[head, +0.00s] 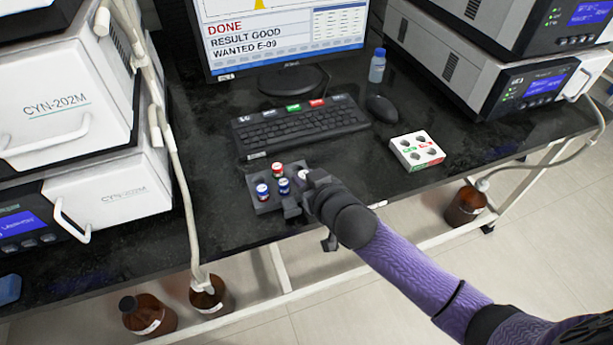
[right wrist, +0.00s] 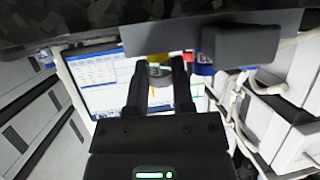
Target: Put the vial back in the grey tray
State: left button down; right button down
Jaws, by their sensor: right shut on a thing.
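The small grey tray (head: 266,207) sits on the black bench in front of the keyboard. It holds a red-capped vial (head: 277,170) and two blue-capped vials (head: 262,191) (head: 284,186). My right gripper (head: 305,184) is at the tray's right end, shut on a vial. In the right wrist view the held vial (right wrist: 160,71) shows between the fingers, with a yellowish part, partly hidden. The tray (right wrist: 240,42) and a blue-capped vial (right wrist: 204,69) are beside it there. I cannot tell whether the held vial is inside a tray hole. My left gripper is not in view.
A white holed box (head: 417,151) with green and red labels lies to the right. A keyboard (head: 300,125), mouse (head: 382,108), small bottle (head: 377,66) and monitor (head: 290,30) stand behind. White instruments flank both sides. The bench's front edge is close to the tray.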

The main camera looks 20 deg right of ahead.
jog(key=shift+f, duration=0.1)
dwell(0.3)
jog(key=shift+c, duration=2)
grip_release()
